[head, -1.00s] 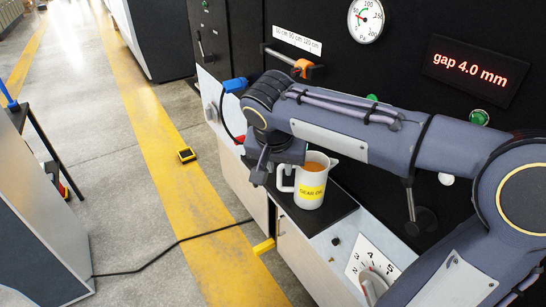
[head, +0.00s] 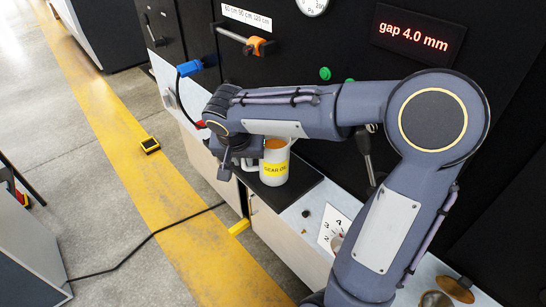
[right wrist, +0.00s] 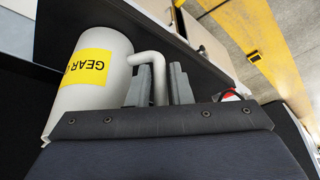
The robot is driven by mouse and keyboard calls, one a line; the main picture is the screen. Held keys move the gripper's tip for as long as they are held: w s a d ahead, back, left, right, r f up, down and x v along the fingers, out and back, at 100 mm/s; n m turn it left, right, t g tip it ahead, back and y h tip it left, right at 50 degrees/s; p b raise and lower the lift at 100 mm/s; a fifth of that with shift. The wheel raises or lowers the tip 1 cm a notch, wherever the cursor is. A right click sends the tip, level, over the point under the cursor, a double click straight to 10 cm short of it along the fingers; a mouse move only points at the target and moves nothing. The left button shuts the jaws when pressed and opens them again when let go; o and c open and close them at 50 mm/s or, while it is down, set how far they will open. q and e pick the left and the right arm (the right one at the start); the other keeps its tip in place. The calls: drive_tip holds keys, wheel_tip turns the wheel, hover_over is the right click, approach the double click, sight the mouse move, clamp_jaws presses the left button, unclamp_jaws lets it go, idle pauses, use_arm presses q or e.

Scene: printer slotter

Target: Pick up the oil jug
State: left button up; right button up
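The oil jug (head: 275,163) is a white mug-like jug with a yellow "GEAR OIL" label and amber contents. It stands upright on a black mat (head: 296,194) on the machine's ledge. My right gripper (head: 238,165) is at the jug's handle side, left of it in the head view. In the right wrist view the jug (right wrist: 85,95) is at the left, and its bent handle (right wrist: 156,66) lies between the two fingers of my right gripper (right wrist: 163,84). The fingers stand apart, with a gap beside the handle. My left gripper is not in view.
A dial plate (head: 335,230) lies right of the mat. A black lever (head: 366,150) stands behind my forearm. An orange-ended handle (head: 252,46) and blue connector (head: 190,68) are on the machine left of my arm. A dark cable (head: 150,238) crosses the floor.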

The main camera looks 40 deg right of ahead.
clamp_jaws()
drive_tip(key=shift+r, duration=0.2)
